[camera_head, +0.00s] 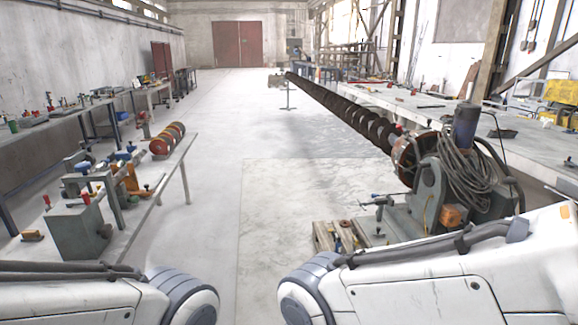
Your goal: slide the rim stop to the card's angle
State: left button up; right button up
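The long dark auger (345,112) runs from the back of the hall toward me. Its near end meets a round reddish-brown plate (405,160) on the grey drive machine (428,190). The plate is seen nearly edge-on and partly hidden by the machine. I cannot pick out a rim stop on it, or a card with an angle. Only links of my two arms show along the bottom edge, left and right. Both grippers are out of view.
A left workbench (160,200) carries a grey block (80,232), clamps and red discs (167,138). A cable coil (465,175) hangs on the machine. A small wooden crate (325,238) stands by its base. The middle floor (270,190) is clear.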

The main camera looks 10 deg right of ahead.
aim_at(429, 122)
jog(key=i, duration=4.2)
jog(key=z, duration=5.9)
jog(key=i, duration=0.35)
jog(key=z, duration=0.05)
